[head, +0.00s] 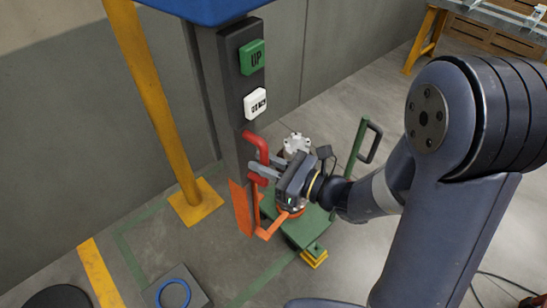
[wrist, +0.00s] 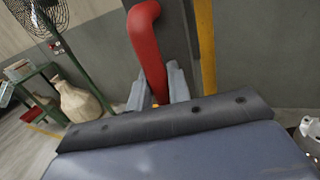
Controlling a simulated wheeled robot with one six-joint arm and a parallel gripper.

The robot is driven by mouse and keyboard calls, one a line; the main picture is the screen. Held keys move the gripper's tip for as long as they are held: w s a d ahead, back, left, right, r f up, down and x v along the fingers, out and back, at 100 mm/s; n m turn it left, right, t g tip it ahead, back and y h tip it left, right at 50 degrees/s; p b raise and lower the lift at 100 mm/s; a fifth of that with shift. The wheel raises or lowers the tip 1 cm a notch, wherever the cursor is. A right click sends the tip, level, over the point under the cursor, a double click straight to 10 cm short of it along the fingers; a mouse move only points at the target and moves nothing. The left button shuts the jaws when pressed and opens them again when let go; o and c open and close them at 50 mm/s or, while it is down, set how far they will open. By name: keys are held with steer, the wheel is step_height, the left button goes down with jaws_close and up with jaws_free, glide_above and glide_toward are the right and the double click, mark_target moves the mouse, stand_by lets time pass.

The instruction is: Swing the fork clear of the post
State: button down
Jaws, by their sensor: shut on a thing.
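A dark grey post (head: 236,110) carries a green UP button (head: 252,57) and a white button (head: 255,103). A bent red handle (head: 258,146) sits low at the post's side and also shows in the wrist view (wrist: 147,45), rising in front of the dark post. My gripper (head: 260,175) is shut on the red handle's lower part; its two fingers flank it in the wrist view (wrist: 158,96). Below, an orange upright plate (head: 241,207) stands against the post's foot, with an orange prong (head: 270,227) reaching out beside it; these look like the fork. My gripper partly hides their upper join.
A green trolley (head: 272,207) with a white flanged part (head: 297,144) stands close behind my gripper. A yellow column (head: 150,95) rises left of the post. A grey plate with a blue ring (head: 173,294) lies on the floor. The wrist view shows a tan vase (wrist: 80,101) at left.

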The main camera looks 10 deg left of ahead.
steer(key=shift+s+a, duration=0.15)
steer(key=shift+s, duration=0.05)
steer(key=c, duration=1.4)
jaws_free()
steer(key=shift+b+v, duration=0.55)
steer(key=shift+v, duration=4.85)
steer(key=shift+p+x, duration=0.5)
steer(key=shift+x, duration=4.95)
